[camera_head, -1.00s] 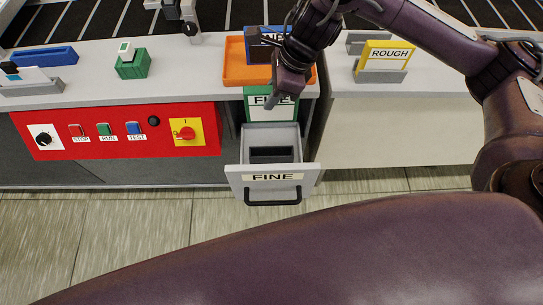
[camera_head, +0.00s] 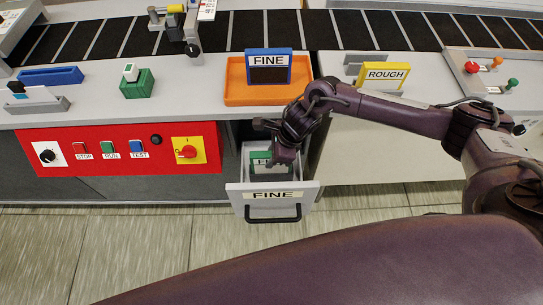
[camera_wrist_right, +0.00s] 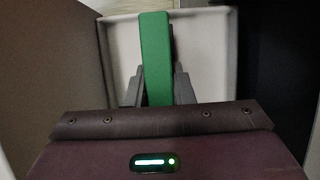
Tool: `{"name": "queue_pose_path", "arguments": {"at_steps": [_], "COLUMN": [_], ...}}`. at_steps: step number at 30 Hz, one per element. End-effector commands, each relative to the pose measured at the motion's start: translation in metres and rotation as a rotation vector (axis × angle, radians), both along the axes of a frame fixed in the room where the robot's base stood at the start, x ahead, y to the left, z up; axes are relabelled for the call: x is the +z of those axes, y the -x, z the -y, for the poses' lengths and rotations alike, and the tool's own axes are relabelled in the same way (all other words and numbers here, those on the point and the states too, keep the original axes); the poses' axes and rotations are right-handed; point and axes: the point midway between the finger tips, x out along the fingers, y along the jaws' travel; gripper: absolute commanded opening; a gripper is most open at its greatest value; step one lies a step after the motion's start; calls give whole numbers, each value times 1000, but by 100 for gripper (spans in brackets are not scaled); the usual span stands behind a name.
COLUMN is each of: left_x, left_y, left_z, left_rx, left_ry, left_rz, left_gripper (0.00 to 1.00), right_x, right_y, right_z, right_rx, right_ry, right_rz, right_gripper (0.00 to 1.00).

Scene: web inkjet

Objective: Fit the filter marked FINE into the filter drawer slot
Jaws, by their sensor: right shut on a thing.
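The green filter (camera_head: 258,159) is inside the open filter drawer (camera_head: 235,172), whose front carries a FINE label. Its own label is mostly hidden by my right gripper (camera_head: 284,157); only a letter or so shows. My right gripper is shut on this filter, reaching down into the drawer. In the right wrist view the green top edge (camera_wrist_right: 155,60) stands between the dark fingers (camera_wrist_right: 156,88), with the pale drawer floor around it. Whether the filter is seated in the slot cannot be seen. My left gripper is out of view.
A blue filter marked FINE (camera_head: 269,66) stands in an orange tray (camera_head: 236,96). A yellow ROUGH filter (camera_head: 383,75) stands in a grey holder to the right. A red control panel (camera_head: 108,165) is left of the drawer. The conveyor (camera_head: 230,30) runs behind.

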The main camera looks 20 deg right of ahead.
Motion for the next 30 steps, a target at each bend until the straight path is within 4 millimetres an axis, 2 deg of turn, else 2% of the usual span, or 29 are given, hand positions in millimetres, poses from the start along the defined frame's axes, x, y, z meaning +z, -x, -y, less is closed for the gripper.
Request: {"name": "queue_pose_path", "arguments": {"at_steps": [3, 10, 29, 30], "left_x": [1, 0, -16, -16], "left_y": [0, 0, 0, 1], "left_z": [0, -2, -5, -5], "left_rx": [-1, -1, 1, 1], "left_ry": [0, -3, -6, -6], "left_rz": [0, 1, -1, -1], "left_gripper": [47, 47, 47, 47], "right_x": [-7, -8, -20, -20], "right_y": [0, 0, 0, 0], "right_z": [0, 0, 0, 0], "right_rx": [1, 1, 1, 1], "right_ry": [-1, 0, -1, 0], "right_rz": [2, 2, 2, 1], "right_gripper": [0, 0, 0, 23]}}
